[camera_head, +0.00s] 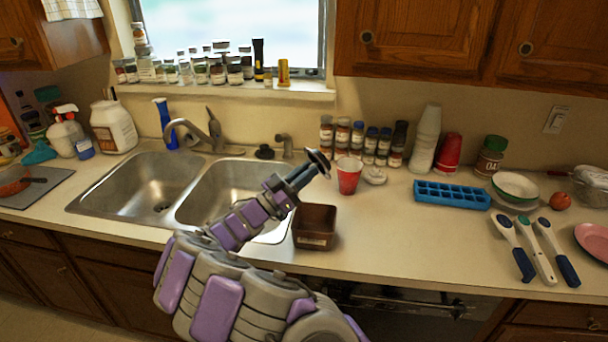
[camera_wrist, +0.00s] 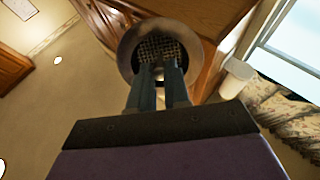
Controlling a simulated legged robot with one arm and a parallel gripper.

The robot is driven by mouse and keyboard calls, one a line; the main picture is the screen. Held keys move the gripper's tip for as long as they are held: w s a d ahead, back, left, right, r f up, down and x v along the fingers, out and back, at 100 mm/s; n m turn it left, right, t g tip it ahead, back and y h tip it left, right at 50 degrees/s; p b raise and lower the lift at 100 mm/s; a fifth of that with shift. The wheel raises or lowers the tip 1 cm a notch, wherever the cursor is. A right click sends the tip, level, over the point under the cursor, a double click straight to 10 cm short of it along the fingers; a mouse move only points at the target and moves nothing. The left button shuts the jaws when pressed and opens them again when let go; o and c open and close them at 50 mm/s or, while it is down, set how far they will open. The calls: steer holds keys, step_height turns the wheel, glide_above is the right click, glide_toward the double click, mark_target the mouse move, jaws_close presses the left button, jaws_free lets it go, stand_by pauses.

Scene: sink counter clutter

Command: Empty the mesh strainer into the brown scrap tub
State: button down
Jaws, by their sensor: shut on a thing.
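The mesh strainer (camera_head: 319,161) is a small dark round piece at the tip of my gripper (camera_head: 303,177), held tilted in the air above and behind the brown scrap tub. In the wrist view my gripper (camera_wrist: 162,80) is shut on the strainer (camera_wrist: 131,52), whose round metal rim and mesh face the camera. I cannot tell whether anything is in it. The brown scrap tub (camera_head: 313,241) stands upright on the counter just right of the sink. Its inside looks dark, and my forearm passes close to its left side.
A red cup (camera_head: 348,176) and a small white lid (camera_head: 374,176) stand right of the strainer. A blue ice tray (camera_head: 452,194) lies farther right. The double sink (camera_head: 140,188) is left, with a faucet (camera_head: 203,135) behind. Counter is clear between tub and ice tray.

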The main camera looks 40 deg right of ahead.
mark_target(318, 159)
steer(key=r+y+p, duration=0.1)
steer(key=y+p, duration=0.3)
steer(key=p, duration=0.1)
steer(key=shift+a+r+t+p, duration=0.15)
steer(key=shift+r+t+p, duration=0.15)
steer(key=shift+r, duration=0.05)
steer(key=p, duration=0.2)
steer(key=y+p, duration=0.1)
steer(key=p, duration=0.1)
steer(key=shift+a+r, duration=0.1)
steer(key=shift+r, duration=0.2)
steer(key=y+p, duration=0.2)
steer(key=p, duration=0.4)
steer(key=r+y+p, duration=0.1)
steer(key=y+p, duration=0.1)
steer(key=p, duration=0.4)
steer(key=shift+d+t+p, duration=0.2)
steer(key=shift+t+p, duration=0.1)
steer(key=shift+t, duration=0.1)
